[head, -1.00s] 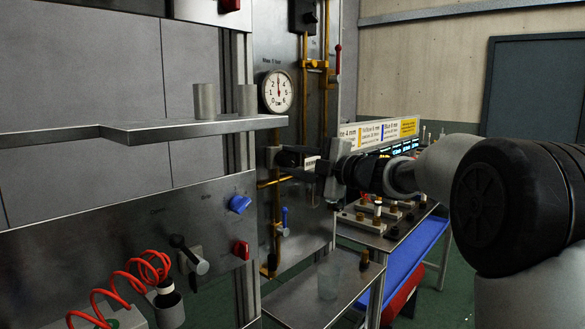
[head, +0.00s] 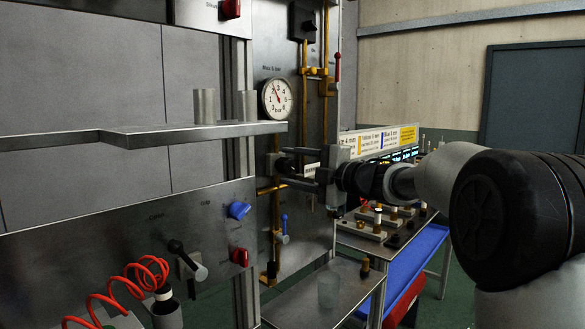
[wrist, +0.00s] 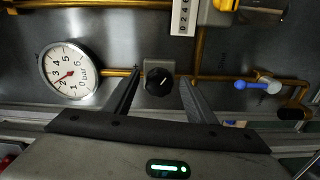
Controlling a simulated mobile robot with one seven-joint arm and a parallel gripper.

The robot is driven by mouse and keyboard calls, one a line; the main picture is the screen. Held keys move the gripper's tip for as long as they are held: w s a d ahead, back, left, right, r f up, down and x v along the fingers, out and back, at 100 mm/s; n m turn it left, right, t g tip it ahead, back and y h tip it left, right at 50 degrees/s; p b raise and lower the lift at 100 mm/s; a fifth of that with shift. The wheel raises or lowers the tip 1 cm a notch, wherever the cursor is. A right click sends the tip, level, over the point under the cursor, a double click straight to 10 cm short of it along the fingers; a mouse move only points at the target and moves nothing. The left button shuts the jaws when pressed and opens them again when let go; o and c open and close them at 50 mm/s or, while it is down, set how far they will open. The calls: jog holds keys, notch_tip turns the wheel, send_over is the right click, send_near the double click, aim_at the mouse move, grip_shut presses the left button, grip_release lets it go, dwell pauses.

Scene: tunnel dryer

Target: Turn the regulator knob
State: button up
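The regulator knob (wrist: 158,82) is black and round with a white mark, and sits on a brass pipe on the steel panel. In the wrist view it lies between the two fingers of my gripper (wrist: 159,73), with a narrow gap on each side. My gripper is open.
A steel shelf (head: 190,131) with two metal cups juts out left of my gripper. A blue-handled valve (head: 284,226) is below it, and a red-handled lever (head: 337,70) above right. A small table (head: 318,293) holds a clear cup.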

jog(key=v, duration=1.7)
jog(key=shift+s, duration=0.2)
jog(key=shift+d, duration=0.15)
